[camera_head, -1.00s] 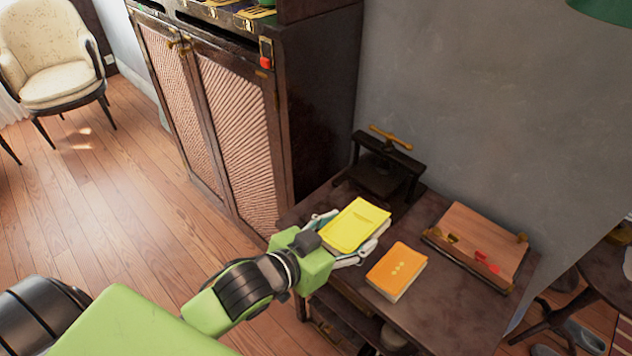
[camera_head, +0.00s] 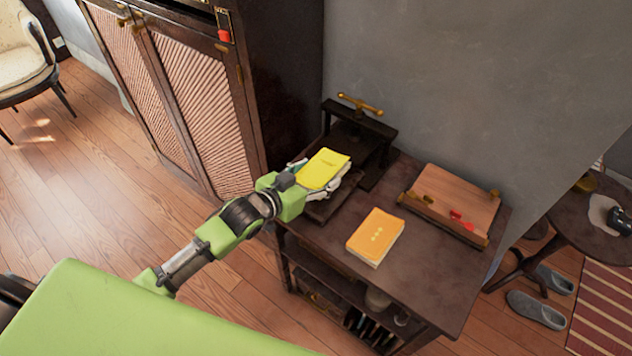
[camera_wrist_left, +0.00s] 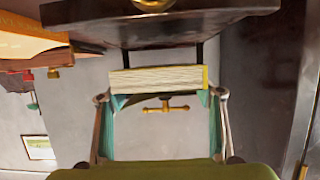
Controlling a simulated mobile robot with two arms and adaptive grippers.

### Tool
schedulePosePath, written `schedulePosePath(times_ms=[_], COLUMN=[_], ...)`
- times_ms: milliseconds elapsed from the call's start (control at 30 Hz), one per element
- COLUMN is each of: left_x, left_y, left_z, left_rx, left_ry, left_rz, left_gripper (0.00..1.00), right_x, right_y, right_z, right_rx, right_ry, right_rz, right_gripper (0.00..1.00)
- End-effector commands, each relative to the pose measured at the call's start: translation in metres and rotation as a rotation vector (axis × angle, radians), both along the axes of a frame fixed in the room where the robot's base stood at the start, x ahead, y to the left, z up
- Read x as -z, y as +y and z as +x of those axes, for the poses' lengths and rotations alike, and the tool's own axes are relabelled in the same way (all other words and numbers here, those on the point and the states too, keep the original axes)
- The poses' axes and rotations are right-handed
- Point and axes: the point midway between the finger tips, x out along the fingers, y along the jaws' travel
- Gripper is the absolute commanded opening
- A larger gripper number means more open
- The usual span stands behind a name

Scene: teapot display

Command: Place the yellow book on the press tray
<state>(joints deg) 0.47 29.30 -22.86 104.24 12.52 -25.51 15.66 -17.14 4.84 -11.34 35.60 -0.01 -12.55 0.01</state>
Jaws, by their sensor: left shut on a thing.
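The yellow book (camera_head: 323,169) is held in my left gripper (camera_head: 318,182), its yellow cover facing up in the head view. In the left wrist view, the book's pale page edge (camera_wrist_left: 155,80) spans between the two fingers. The dark press (camera_head: 358,140) with a brass handle stands against the wall, just beyond the book. Its dark tray (camera_head: 326,209) shows partly below and in front of the book; the gripper and book hide the rest. I cannot tell whether the book touches the tray. My right gripper is not in view.
An orange book (camera_head: 376,236) lies on the dark table (camera_head: 420,270), right of my left gripper. A wooden board (camera_head: 455,200) with red and brass parts lies farther right. A tall cabinet (camera_head: 285,90) stands left of the press. Bare tabletop shows around the orange book.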

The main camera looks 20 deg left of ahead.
Motion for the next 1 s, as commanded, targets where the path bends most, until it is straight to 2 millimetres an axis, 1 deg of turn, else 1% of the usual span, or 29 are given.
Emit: schedulePosePath(times_ms=[100, 200, 300, 700, 733, 767, 800, 1000], left_x=[0.008, 0.024, 0.034, 0.041, 0.040, 0.040, 0.040, 0.040], left_y=[0.003, 0.002, 0.002, 0.002, 0.002, 0.002, 0.002, 0.002], left_z=[0.007, 0.005, 0.006, 0.006, 0.005, 0.005, 0.005, 0.005], left_rx=[-0.002, -0.001, -0.001, 0.000, 0.000, 0.000, 0.000, 0.000], left_ry=[-0.002, 0.003, 0.000, -0.001, 0.000, 0.000, 0.000, 0.000], left_rz=[0.000, -0.001, -0.002, -0.001, 0.000, 0.000, 0.000, 0.000], left_gripper=[0.36, 0.36, 0.36, 0.36, 0.68, 0.76, 0.77, 0.77], right_x=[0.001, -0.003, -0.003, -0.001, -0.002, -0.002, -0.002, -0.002], right_y=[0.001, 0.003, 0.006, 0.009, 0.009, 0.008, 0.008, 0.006], right_z=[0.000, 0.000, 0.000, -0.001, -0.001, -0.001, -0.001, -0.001], right_rx=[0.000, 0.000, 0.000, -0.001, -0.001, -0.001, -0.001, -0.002], right_ry=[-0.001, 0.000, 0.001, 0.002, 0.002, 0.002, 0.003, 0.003], right_rz=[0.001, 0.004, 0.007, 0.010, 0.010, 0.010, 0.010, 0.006], right_gripper=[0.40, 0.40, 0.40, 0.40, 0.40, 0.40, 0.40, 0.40])
